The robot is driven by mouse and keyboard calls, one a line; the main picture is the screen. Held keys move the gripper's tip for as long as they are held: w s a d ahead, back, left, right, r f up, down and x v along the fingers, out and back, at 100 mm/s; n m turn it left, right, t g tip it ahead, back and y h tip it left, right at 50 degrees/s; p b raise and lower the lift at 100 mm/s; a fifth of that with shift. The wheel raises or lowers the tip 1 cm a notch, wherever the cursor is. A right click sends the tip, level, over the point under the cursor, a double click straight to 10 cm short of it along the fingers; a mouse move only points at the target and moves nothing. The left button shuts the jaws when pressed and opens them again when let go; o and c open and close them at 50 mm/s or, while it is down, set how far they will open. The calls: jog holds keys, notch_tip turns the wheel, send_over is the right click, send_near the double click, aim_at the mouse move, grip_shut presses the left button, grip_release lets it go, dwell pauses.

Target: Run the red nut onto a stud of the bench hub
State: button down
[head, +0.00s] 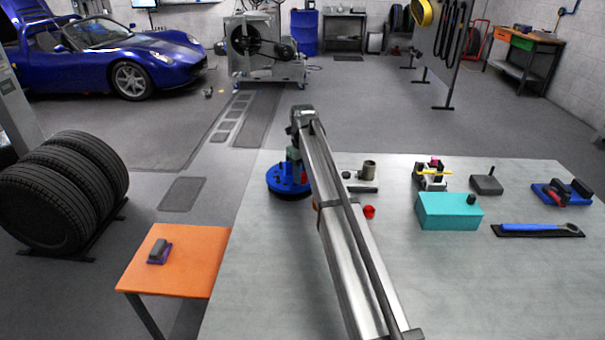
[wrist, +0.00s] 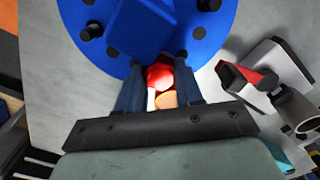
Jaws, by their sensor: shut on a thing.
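The blue bench hub (head: 284,187) lies at the left end of the grey bench, partly behind my arm. In the wrist view the hub (wrist: 80,14) fills the top, with a raised blue centre block and several dark studs (wrist: 94,29). My gripper (wrist: 157,80) is shut on a round red piece (wrist: 159,74), which looks like the red nut, at the hub's near edge. Whether it touches a stud cannot be told. An orange piece (wrist: 166,100) shows just behind it between the fingers. A second small red piece (head: 370,211) lies on the bench right of my arm.
A pale plate (wrist: 278,67) with a red-and-black piece and a grey cylinder (head: 369,169) stands right of the hub. The bench front right is clear.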

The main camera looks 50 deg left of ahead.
jog(key=shift+s+d+f, duration=0.1)
jog(key=shift+d, duration=0.15)
jog(key=c, duration=1.1)
grip_release()
jog(key=shift+o, duration=1.1)
jog(key=shift+a, duration=0.1)
jog(key=n, duration=0.6)
jog(key=shift+a, duration=0.15)
jog(key=n, duration=0.6)
jog(key=shift+a+r, duration=0.1)
jog(key=shift+r, duration=0.1)
jog(key=shift+c, duration=0.2)
